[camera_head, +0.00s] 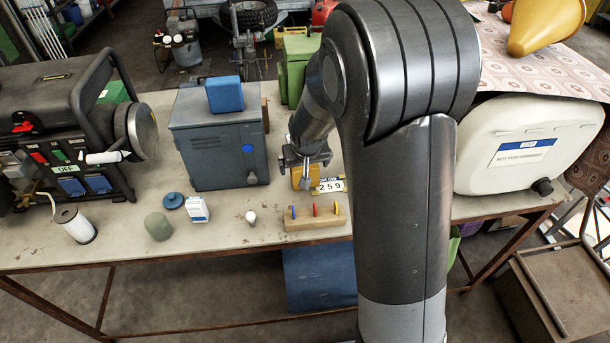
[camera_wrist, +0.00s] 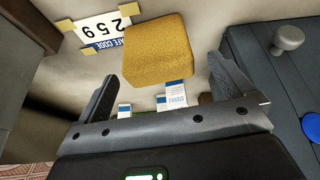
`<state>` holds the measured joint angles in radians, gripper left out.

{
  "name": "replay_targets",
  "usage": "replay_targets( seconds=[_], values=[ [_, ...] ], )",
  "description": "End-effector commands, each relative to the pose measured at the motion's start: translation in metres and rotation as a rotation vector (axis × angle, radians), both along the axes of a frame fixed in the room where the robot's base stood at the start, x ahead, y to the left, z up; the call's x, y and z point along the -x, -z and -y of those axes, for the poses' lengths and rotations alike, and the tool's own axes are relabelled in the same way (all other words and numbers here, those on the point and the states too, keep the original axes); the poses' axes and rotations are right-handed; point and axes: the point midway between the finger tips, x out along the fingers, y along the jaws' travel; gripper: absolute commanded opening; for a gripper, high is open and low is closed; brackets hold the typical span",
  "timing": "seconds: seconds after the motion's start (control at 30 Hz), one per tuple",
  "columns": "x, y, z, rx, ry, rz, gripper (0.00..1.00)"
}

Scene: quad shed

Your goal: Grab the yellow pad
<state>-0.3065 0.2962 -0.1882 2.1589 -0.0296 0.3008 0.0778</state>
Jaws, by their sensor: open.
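The yellow pad (camera_head: 305,178) is a thick, block-like piece on the workbench, right of the grey-blue metal box. Part of it is hidden by my gripper (camera_head: 304,158) in the head view. In the wrist view the pad (camera_wrist: 157,52) shows its textured top, ahead of and between the two fingers. My gripper (camera_wrist: 164,72) is open, one finger to each side, with nothing held. I cannot tell how far the fingertips are from the pad.
A "259" safe code card (camera_wrist: 103,33) lies beside the pad. The metal box (camera_head: 218,145) stands close by. Small white-and-blue boxes (camera_wrist: 173,94) show between the fingers. A wooden block with coloured pieces (camera_head: 315,218) sits nearer the front edge; a white canister (camera_head: 525,150) is right.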

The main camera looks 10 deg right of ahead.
Motion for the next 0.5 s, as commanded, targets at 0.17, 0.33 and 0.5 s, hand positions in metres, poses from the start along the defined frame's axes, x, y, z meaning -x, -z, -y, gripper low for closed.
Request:
replay_targets(
  seconds=[0.17, 0.33, 0.5],
  values=[
    [-0.010, 0.023, 0.002, 0.001, 0.001, -0.004, 0.98],
    [-0.017, 0.037, 0.002, 0.000, 0.000, -0.002, 0.98],
    [-0.018, 0.041, 0.002, 0.000, 0.000, -0.001, 0.98]
  ],
)
